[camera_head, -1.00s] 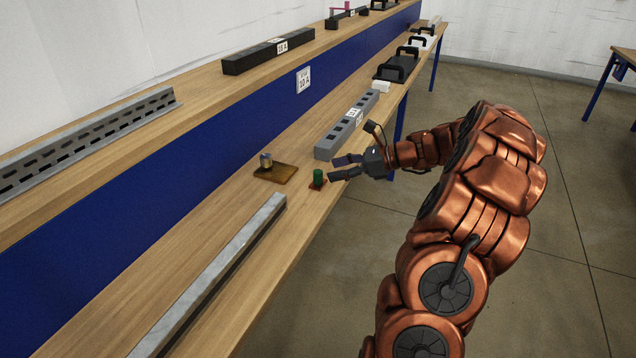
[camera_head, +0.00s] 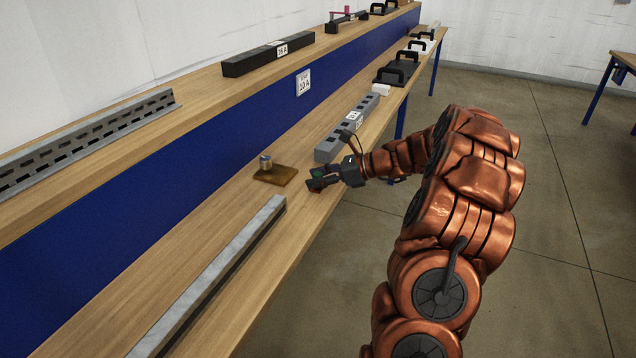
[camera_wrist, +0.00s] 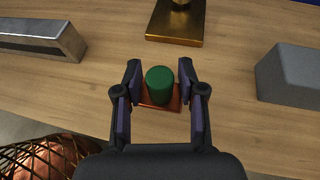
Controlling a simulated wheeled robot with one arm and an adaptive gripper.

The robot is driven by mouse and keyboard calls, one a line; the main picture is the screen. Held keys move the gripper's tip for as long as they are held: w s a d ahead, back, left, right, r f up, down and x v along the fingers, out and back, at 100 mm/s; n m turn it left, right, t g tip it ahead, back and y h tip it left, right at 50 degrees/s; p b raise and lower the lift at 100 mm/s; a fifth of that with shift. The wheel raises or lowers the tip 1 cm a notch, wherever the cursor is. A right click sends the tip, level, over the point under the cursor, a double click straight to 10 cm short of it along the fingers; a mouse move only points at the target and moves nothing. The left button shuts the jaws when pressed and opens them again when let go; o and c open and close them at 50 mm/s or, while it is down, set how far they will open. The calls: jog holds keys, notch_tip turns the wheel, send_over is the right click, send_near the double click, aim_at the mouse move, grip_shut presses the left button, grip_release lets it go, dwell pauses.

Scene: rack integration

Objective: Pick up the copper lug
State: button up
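The copper lug shows in the wrist view as a flat copper plate (camera_wrist: 146,100) with a green cylinder (camera_wrist: 160,84) standing on it. It lies on the wooden bench between the two fingers of my gripper (camera_wrist: 160,100). The fingers are apart, one on each side, with a visible gap to the green cylinder. In the head view my gripper (camera_head: 316,180) is low over the bench around the lug, and only a bit of green (camera_head: 317,174) shows between the fingers.
A brass plate with a post (camera_head: 275,175) stands just beyond the lug; its base also shows in the wrist view (camera_wrist: 176,30). A grey slotted block (camera_head: 328,150) is close by. A long metal bar (camera_head: 215,275) lies on the bench (camera_head: 130,270). A blue panel (camera_head: 150,185) rises behind.

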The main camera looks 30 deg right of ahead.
grip_shut()
jog(key=shift+r, duration=0.1)
